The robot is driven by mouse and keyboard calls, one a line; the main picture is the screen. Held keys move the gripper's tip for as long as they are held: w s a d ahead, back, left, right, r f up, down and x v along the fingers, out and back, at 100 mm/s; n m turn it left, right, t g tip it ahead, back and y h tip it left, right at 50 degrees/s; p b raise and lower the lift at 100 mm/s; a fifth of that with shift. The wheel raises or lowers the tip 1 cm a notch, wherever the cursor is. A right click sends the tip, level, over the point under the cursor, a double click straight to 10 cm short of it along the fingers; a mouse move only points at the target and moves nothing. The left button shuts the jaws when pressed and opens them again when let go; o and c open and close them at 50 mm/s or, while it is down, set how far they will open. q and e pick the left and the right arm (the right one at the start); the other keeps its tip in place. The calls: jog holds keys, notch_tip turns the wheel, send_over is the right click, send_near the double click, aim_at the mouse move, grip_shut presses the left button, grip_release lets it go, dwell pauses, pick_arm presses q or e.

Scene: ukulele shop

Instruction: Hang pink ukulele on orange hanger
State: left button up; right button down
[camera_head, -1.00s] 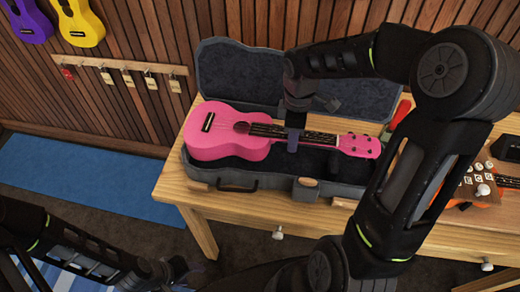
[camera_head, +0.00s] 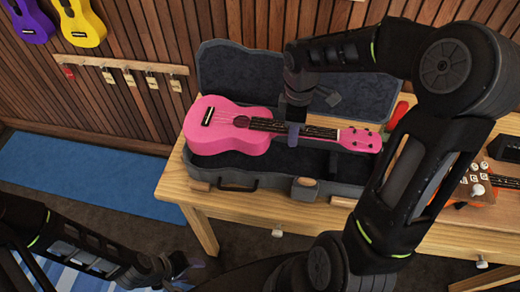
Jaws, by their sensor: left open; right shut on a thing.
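The pink ukulele (camera_head: 225,132) is above the open grey case (camera_head: 240,180) on the wooden table, its body to the left and its headstock to the right. My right gripper (camera_head: 294,132) reaches down from above and is shut on its neck. My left gripper (camera_head: 185,268) is at the lower left, in front of the table, apart from the ukulele and open. A rail on the wall carries several small hangers (camera_head: 128,77) with tags; one at its left end looks red (camera_head: 69,72). I cannot make out an orange hanger.
A purple ukulele (camera_head: 28,22) and a yellow ukulele (camera_head: 82,24) hang on the slatted wall at the upper left. An orange object with white knobs (camera_head: 474,188) lies at the table's right. A blue mat (camera_head: 85,172) covers clear floor on the left.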

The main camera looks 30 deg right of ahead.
jog(key=shift+r+p, duration=0.85)
jog(key=shift+r, duration=0.4)
dwell(0.3)
